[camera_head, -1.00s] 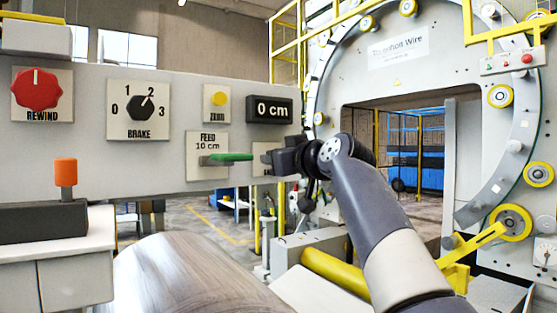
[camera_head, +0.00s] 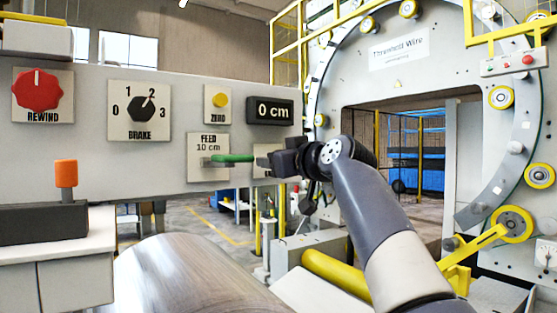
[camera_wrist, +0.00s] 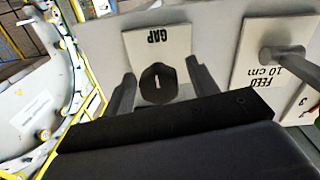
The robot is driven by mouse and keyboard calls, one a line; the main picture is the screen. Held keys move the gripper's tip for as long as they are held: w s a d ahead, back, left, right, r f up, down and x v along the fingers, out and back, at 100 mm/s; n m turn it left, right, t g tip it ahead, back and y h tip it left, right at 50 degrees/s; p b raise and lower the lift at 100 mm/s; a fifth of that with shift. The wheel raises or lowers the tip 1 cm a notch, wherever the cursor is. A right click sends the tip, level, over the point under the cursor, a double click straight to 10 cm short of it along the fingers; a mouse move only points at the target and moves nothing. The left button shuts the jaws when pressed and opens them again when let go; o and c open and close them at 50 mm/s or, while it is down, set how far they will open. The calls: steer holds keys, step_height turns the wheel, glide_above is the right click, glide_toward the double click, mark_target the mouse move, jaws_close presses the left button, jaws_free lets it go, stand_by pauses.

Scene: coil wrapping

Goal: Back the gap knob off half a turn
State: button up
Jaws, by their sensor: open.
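The gap knob (camera_wrist: 158,84) is black with a short white pointer line, on a pale plate (camera_wrist: 140,45) marked GAP, which appears upside down in the wrist view. My gripper (camera_wrist: 160,70) is open, with one finger on each side of the knob; whether either finger touches it I cannot tell. In the head view my gripper (camera_head: 266,160) is in front of the panel, right of the FEED plate, and hides the knob and most of its plate.
The green-handled FEED lever (camera_head: 232,158) sticks out close to the left of my gripper. The panel (camera_head: 85,165) also carries the red REWIND knob (camera_head: 37,90), black BRAKE knob (camera_head: 140,104), yellow ZERO button (camera_head: 220,100) and a display (camera_head: 270,111) reading 0 cm.

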steer(key=b+v, duration=0.3)
steer(key=v, duration=0.7)
steer(key=shift+s+d, duration=0.25)
steer(key=p+x, duration=0.3)
steer(key=x, duration=0.7)
steer(key=shift+w+a, duration=0.25)
steer(key=shift+w, duration=0.05)
steer(key=shift+s+d, duration=0.1)
